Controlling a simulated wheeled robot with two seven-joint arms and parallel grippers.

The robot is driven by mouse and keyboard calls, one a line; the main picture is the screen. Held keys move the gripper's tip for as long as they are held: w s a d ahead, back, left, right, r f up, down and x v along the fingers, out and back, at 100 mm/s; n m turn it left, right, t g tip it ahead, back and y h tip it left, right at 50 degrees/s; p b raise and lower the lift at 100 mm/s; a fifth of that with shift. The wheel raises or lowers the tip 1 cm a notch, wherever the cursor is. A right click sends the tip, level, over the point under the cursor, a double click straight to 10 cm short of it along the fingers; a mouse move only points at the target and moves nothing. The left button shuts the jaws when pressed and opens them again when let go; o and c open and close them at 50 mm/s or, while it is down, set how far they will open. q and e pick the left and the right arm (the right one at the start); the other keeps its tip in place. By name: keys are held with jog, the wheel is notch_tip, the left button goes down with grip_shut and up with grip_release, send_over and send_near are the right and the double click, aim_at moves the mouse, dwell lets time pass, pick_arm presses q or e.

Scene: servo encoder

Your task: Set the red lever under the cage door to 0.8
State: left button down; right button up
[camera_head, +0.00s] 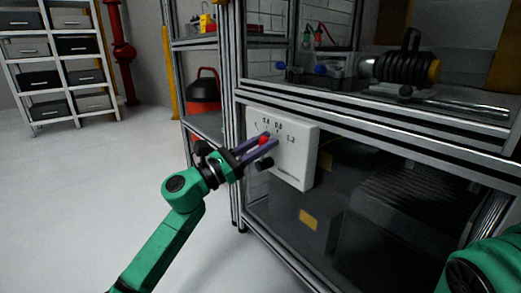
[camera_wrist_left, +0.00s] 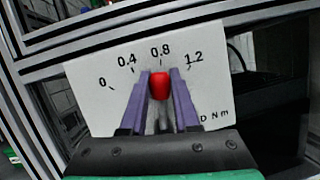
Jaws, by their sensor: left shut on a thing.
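The red lever (camera_wrist_left: 160,86) sits on a white panel (camera_wrist_left: 92,75) below the cage door. The panel's scale reads 0, 0.4, 0.8 and 1.2, and the lever's red knob is just below the 0.8 mark in the left wrist view. My left gripper (camera_wrist_left: 161,90) has its purple fingers on both sides of the knob, shut on it. In the head view the left gripper (camera_head: 263,146) reaches the panel (camera_head: 297,159) from the left, with the red knob (camera_head: 264,140) between its fingertips. The lever's lower part is mostly hidden by the gripper.
The cage door (camera_head: 345,40) stands above the panel, with a black ribbed device (camera_head: 400,68) behind it. Metal frame bars surround the panel. A shelf with a red and black container (camera_head: 203,92) stands to the left. The floor at left is clear. Part of my green right arm shows at the lower right.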

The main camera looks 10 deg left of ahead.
pick_arm(q)
jog(key=shift+s+d+f+m, duration=0.1)
jog(key=shift+d+m, duration=0.05)
jog(key=shift+m, duration=0.25)
jog(key=c, duration=0.7)
grip_release()
jog(key=shift+o, duration=0.2)
jog(key=p+v, duration=0.2)
jog(key=v, duration=1.2)
jog(key=shift+s+a, duration=0.15)
jog(key=shift+a, duration=0.2)
